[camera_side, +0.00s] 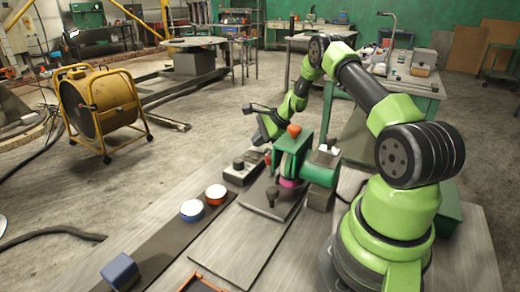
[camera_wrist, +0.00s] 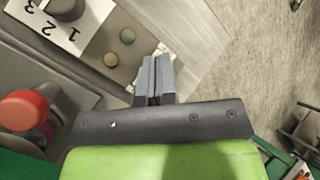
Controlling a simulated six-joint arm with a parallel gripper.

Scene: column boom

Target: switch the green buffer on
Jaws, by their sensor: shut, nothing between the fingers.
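The green buffer (camera_side: 318,168) is a bench machine with a red knob (camera_side: 294,130) on top and a pink wheel (camera_side: 288,183) below. A red knob (camera_wrist: 28,110) also shows at the left of the wrist view. A control box (camera_side: 240,172) with a dark knob stands left of the buffer.
On the bench, a blue-and-white round piece (camera_side: 193,210) and an orange-and-white one (camera_side: 216,194) sit on a dark strip (camera_side: 160,245). A blue block (camera_side: 120,270) lies at the front. A bare grey board (camera_side: 240,240) lies before the buffer.

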